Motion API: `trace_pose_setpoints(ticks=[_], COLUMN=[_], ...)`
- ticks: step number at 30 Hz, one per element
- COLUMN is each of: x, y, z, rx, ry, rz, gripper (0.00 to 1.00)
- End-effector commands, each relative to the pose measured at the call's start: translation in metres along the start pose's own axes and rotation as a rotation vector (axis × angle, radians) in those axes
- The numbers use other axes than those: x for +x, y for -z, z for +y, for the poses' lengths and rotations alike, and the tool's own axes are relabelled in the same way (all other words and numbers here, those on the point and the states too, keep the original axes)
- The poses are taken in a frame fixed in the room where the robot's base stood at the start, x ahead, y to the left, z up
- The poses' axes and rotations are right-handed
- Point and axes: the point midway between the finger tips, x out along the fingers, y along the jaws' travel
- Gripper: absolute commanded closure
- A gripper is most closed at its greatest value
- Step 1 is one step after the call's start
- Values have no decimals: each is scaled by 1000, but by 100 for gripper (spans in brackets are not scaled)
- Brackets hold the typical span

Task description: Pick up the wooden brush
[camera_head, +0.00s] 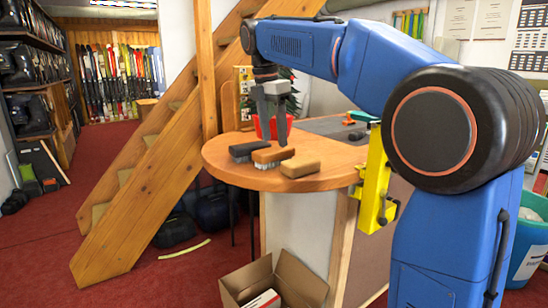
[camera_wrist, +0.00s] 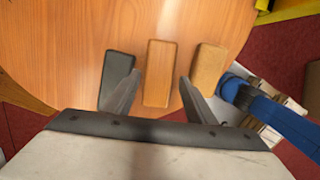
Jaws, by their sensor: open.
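The wooden brush (camera_head: 273,155) lies on the round end of the wooden bench, with an orange-brown top and pale bristles showing below. In the wrist view the wooden brush (camera_wrist: 158,72) is the middle block of a row of three, and its bristles are hidden. My gripper (camera_head: 273,140) hangs just above it, pointing down, open and empty. In the wrist view my gripper (camera_wrist: 160,80) has one finger on each side of the brush's near part, with gaps to both sides. I cannot tell exactly how high the fingertips are.
A dark grey brush (camera_head: 246,150) lies close on the left and a tan block (camera_head: 300,166) close on the right, with narrow gaps. A red container (camera_head: 272,127) stands behind. The wooden benchtop (camera_head: 226,172) is bare at its front-left edge. A yellow bracket (camera_head: 373,190) is at the right.

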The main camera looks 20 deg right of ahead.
Motion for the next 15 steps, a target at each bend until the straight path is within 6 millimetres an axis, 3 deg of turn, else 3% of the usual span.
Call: trace_pose_setpoints(ticks=[9, 15], x=[37, 51], y=[5, 5], z=[2, 2], rx=[0, 1], ry=[2, 0], rz=[0, 0], gripper=[50, 50])
